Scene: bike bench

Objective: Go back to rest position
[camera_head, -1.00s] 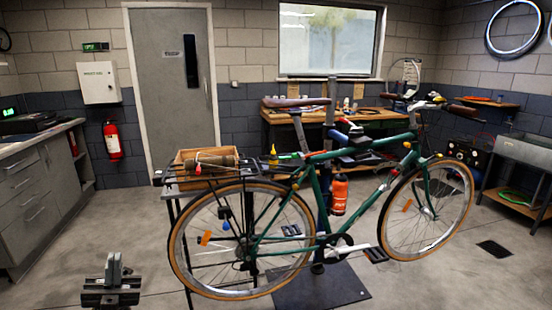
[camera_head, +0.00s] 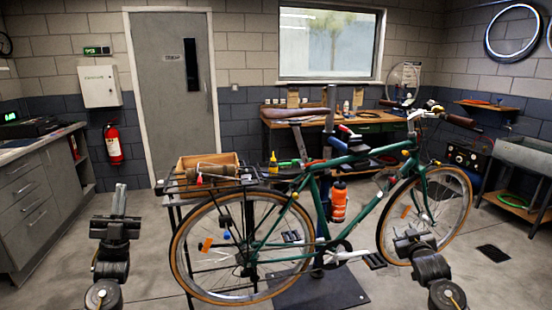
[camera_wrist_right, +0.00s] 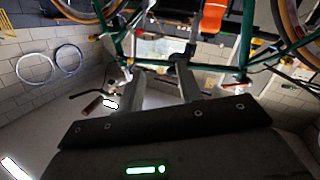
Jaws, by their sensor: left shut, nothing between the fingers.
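My left gripper (camera_head: 120,200) is at the lower left in the head view, its fingers pointing up and shut with nothing between them. It is left of the bicycle's rear wheel and apart from it. My right gripper (camera_head: 412,238) is at the lower right, in front of the front wheel in the picture. In the right wrist view my right gripper's two fingers (camera_wrist_right: 162,82) stand apart, with no object seen between them. The green bicycle (camera_head: 365,165) stands in the middle, held on a stand with a dark base plate (camera_head: 320,290).
Grey cabinets (camera_head: 35,195) line the left wall. A workbench (camera_head: 372,124) stands at the back, a sink (camera_head: 525,155) at the right. Floor is clear between the cabinets and the bicycle.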

